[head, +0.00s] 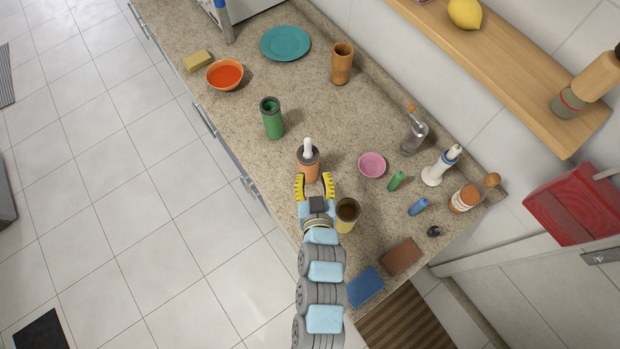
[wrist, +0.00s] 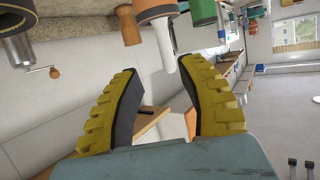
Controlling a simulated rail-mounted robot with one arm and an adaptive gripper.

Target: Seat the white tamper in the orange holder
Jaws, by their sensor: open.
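The white tamper (head: 308,147) stands with its lower part inside the orange holder (head: 309,171), which has a dark grey rim. Its rounded white handle sticks up from the opening. In the wrist view the tamper (wrist: 165,46) shows beyond my fingertips, extending out of the holder (wrist: 154,11). How deep it sits is hidden by the rim. My gripper (head: 314,178) is open and empty, its yellow fingers apart on the near side of the holder. In the wrist view my gripper (wrist: 165,70) has a clear gap between its fingers.
A green holder (head: 272,119) stands beyond, and an olive cup (head: 347,214) stands close to my gripper's right. A pink bowl (head: 372,164) and small green bottle (head: 396,181) lie further right. A wooden shelf (head: 520,75) overhangs the back. The counter's front edge is left.

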